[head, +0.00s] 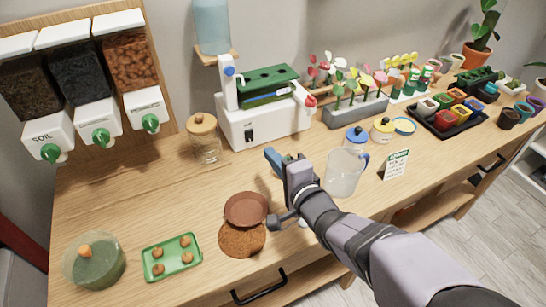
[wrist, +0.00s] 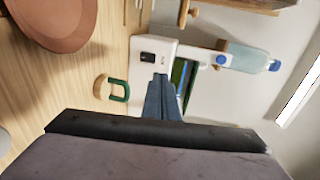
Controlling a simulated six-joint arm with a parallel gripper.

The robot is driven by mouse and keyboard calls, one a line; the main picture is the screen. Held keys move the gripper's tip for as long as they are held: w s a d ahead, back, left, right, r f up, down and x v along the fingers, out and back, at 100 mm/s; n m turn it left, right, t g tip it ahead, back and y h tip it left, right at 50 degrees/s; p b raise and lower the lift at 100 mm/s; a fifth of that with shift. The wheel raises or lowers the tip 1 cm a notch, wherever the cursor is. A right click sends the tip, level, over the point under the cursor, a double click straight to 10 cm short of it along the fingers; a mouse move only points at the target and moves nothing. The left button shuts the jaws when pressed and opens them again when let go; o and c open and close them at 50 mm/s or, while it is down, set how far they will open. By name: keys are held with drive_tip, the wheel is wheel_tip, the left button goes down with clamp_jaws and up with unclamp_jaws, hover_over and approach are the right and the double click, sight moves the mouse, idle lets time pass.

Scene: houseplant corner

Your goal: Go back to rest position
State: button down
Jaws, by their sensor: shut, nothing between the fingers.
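My gripper (head: 272,158) shows in the head view above the middle of the bench, with its blue fingers pointing up and left toward the white machine. In the wrist view its blue fingers (wrist: 163,97) are together and hold nothing. A terracotta saucer (head: 246,209) lies partly over a round cork mat (head: 240,241) below and left of the gripper. The saucer also shows at the upper left of the wrist view (wrist: 62,20). A clear measuring jug (head: 343,174) stands just right of the gripper. My arm hides part of the bench.
The white machine (head: 262,125) and a cork-lidded jar (head: 203,138) stand behind. A green tray (head: 171,257) with small brown balls and a glass bowl (head: 93,262) are at front left. Small lidded pots, a sign (head: 396,164) and a dark tray of colored pots (head: 447,121) are at right.

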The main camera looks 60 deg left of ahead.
idle(0.3)
drive_tip(key=w+d+r+m+t+h+p, duration=0.1)
drive_tip(key=w+d+t, duration=0.4)
drive_tip(key=w, duration=0.6)
drive_tip(key=w+d+m+t+h+p, duration=0.1)
drive_tip(key=w+d+t, duration=0.1)
drive_tip(key=w+d, duration=0.65)
drive_tip(key=w+d+f+h, duration=0.3)
drive_tip(key=w+d, duration=0.1)
drive_tip(key=d, duration=0.6)
drive_tip(key=w+d+f+h+b, duration=0.1)
drive_tip(key=w+d+f+h, duration=0.25)
drive_tip(key=d, duration=0.55)
drive_tip(key=w+d+f+h, duration=0.3)
drive_tip(key=d+h, duration=0.1)
drive_tip(key=d, duration=0.6)
drive_tip(key=s+d+f+n+g+h+b, duration=0.1)
drive_tip(key=s+d+f+g+h, duration=0.2)
drive_tip(key=s+d, duration=0.75)
drive_tip(key=s+d+f+n+g, duration=0.15)
drive_tip(key=s+d+g, duration=0.25)
drive_tip(key=s+d, duration=0.6)
wheel_tip(320, 180, up, 25)
drive_tip(key=p, duration=2.5)
drive_tip(key=shift+w+d+p, duration=0.3)
drive_tip(key=shift+w+p, duration=0.05)
drive_tip(key=shift+w, duration=0.05)
